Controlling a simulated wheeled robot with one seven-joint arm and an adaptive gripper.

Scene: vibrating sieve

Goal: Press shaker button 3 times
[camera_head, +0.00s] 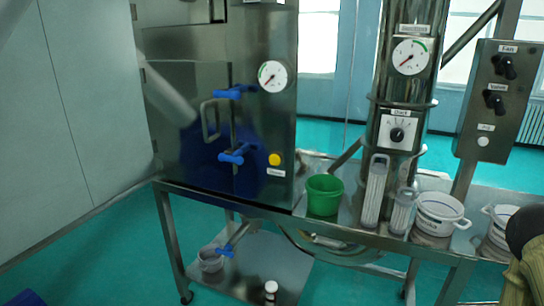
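A round yellow button (275,159) sits low on the right part of the steel cabinet front. A small label (276,172) is under it, too small to read surely, so I cannot confirm that this is the shaker button. A round pale button (483,142) is on the grey control box at the right, below the Fan and Valve knobs; its label is also unclear. My gripper is not in view. Nothing touches either button.
The steel cabinet (180,120) has blue-handled latches (232,157) left of the yellow button. A green bucket (324,195), clear scoops (374,195) and white tubs (440,214) stand on the steel table. A dark rounded part with an olive body fills the lower right corner.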

